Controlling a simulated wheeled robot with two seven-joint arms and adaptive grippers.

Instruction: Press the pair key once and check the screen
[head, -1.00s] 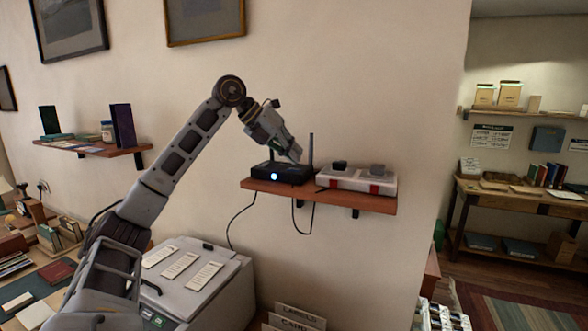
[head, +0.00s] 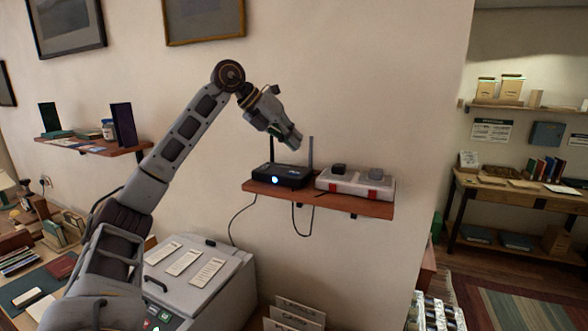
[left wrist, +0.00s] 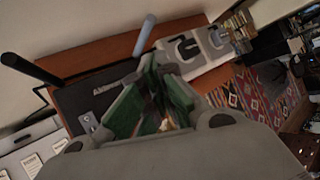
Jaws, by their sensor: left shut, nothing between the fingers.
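A black router (head: 280,175) with two antennas and a glowing blue-white light stands on the wooden wall shelf (head: 350,206). In the left wrist view, the router (left wrist: 75,98) lies behind and left of the fingers, with a small grey feature on its top. I cannot tell whether that is the pair key. My left gripper (head: 293,142) is shut and empty, above the router and apart from it. Its green-padded fingers (left wrist: 160,85) show in the left wrist view. My right gripper is not in view. I cannot make out a screen with readable content.
A white unit (head: 353,184) with dark plugs sits right of the router. Cables hang below the shelf. A grey machine (head: 215,262) with paper slips on top and a small green-lit panel (head: 152,323) stands below. The wall above the shelf is clear.

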